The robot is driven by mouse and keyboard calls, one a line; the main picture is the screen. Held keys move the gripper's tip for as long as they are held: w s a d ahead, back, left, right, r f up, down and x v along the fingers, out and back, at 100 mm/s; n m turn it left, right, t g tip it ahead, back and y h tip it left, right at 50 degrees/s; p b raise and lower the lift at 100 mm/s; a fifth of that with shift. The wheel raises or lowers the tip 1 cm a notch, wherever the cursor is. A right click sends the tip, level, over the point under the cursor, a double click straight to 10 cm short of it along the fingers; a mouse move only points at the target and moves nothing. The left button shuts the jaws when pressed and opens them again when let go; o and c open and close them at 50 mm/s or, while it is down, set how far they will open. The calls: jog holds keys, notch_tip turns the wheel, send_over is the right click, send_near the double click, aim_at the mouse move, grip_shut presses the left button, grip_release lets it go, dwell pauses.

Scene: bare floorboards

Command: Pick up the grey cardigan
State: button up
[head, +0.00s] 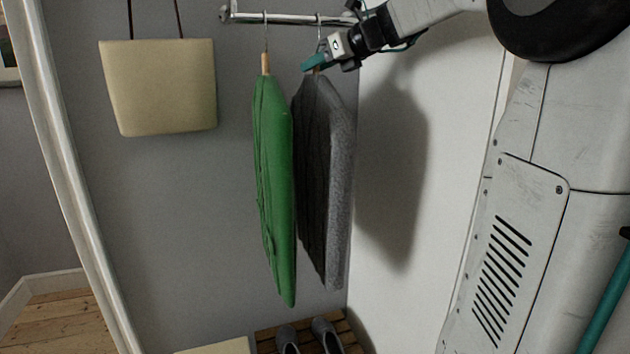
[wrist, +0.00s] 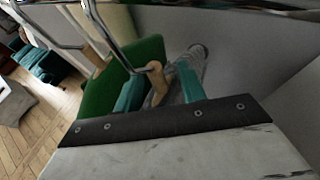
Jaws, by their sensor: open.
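The grey cardigan (head: 328,190) hangs on a wooden hanger from the rail, right of a green garment (head: 272,180) and close beside it. My gripper (head: 314,63) is at the top of the cardigan, by its hanger neck. In the wrist view the two teal fingers of my gripper (wrist: 160,86) are open, with the wooden hanger (wrist: 156,82) showing between them. Whether either finger touches the wood I cannot tell. Grey cloth (wrist: 176,92) shows beyond the hanger; most of the cardigan is hidden there. The green garment (wrist: 108,90) shows at left.
The metal rail (head: 285,19) runs just above my gripper. A cream bag (head: 160,88) hangs at left. A white wall (head: 430,200) stands close on the right. Grey shoes (head: 326,334) stand on a slatted wooden rack (head: 268,338) below.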

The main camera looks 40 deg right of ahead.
jog(key=shift+w+a+f, duration=0.15)
jog(key=shift+w, duration=0.15)
grip_shut()
dwell(1.3)
